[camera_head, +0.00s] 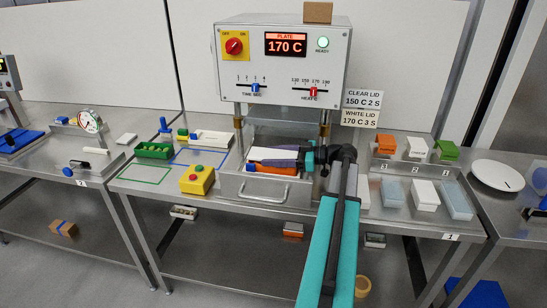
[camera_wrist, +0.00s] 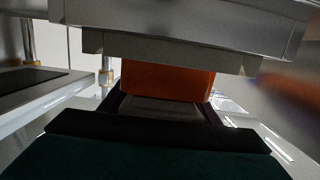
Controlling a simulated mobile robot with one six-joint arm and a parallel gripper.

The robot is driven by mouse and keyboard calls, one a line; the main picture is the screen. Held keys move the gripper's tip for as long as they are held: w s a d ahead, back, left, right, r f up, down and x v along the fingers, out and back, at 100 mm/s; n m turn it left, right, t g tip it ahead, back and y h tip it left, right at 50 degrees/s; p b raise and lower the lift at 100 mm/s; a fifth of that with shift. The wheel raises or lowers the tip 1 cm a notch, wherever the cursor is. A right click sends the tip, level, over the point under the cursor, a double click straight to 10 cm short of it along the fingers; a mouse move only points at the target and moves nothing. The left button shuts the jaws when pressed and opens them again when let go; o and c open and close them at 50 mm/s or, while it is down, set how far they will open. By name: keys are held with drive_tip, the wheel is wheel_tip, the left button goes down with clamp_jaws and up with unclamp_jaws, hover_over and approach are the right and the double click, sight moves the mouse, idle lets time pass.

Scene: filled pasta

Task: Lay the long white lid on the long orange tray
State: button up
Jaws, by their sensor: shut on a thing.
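The long white lid (camera_head: 272,154) shows in the head view just above the long orange tray (camera_head: 275,169), which sits in the metal drawer of the press. My gripper (camera_head: 286,157) reaches in from the right, low over the drawer, and is shut on the lid. Its fingers hide part of the lid and tray. I cannot tell whether the lid touches the tray. In the wrist view an orange surface (camera_wrist: 165,80), likely the tray, shows beyond the dark finger parts. The lid is not clear there.
The press (camera_head: 283,60) stands over the drawer, its display reading 170 C. The drawer front (camera_head: 250,189) has a handle. A yellow button box (camera_head: 197,180) stands to the left. Several small lids and trays lie at the right, including an orange lid (camera_head: 386,146).

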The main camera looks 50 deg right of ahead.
drive_tip(key=shift+f, duration=0.25)
drive_tip(key=o, duration=1.1)
drive_tip(key=shift+r, duration=0.1)
drive_tip(key=b+v, duration=0.3)
drive_tip(key=v, duration=1)
drive_tip(key=shift+s+d, duration=0.3)
